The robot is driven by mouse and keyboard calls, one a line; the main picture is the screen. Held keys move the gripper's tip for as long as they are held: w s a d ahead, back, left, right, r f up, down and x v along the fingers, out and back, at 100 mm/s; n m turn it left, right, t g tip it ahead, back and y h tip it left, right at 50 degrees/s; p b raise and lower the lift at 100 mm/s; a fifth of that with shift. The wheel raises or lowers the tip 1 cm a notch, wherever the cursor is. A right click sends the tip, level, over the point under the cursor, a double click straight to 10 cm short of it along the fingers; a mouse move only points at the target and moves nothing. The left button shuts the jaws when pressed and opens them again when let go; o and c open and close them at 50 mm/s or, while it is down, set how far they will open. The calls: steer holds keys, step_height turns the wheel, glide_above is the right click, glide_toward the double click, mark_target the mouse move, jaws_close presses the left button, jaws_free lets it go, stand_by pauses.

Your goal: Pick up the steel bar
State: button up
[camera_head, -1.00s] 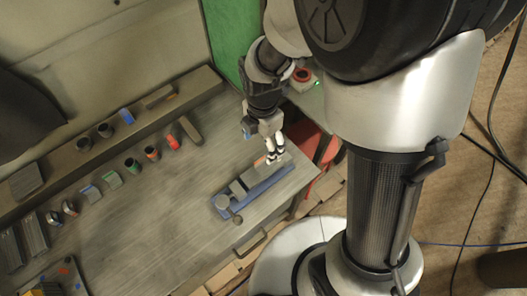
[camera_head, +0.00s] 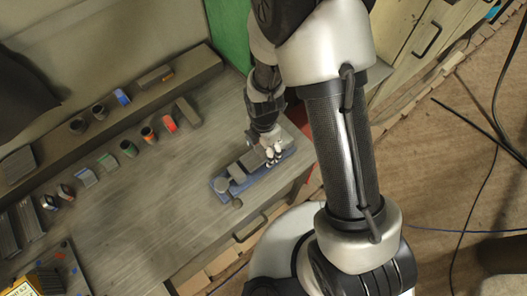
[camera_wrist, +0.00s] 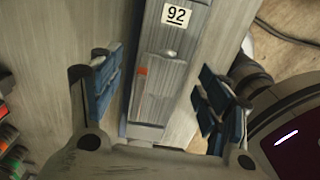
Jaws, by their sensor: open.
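A long grey metal piece with a white "92" label (camera_wrist: 165,50) runs between my fingers in the wrist view. It has a ribbed near part with a small orange mark. I cannot tell whether this is the steel bar or part of the grey-and-blue vise-like fixture (camera_head: 222,186) on the bench. My gripper (camera_wrist: 160,92) is open, with one blue-padded finger on each side of the piece and gaps visible. In the head view my gripper (camera_head: 273,155) is over the right end of the fixture, and it hides that end.
The wooden bench (camera_head: 150,205) has bare room left of the fixture. Several small cups and blocks, including a red one (camera_head: 168,124), and a grey block (camera_head: 188,111) line its back. A yellow box (camera_head: 18,286) is at lower left. A drawer handle (camera_head: 250,229) projects in front.

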steer(key=shift+f, duration=0.3)
steer(key=shift+c, duration=0.2)
steer(key=c, duration=1.4)
steer(key=shift+c, duration=0.2)
steer(key=shift+r, duration=0.1)
step_height(320, 180, up, 20)
steer(key=p, duration=0.4)
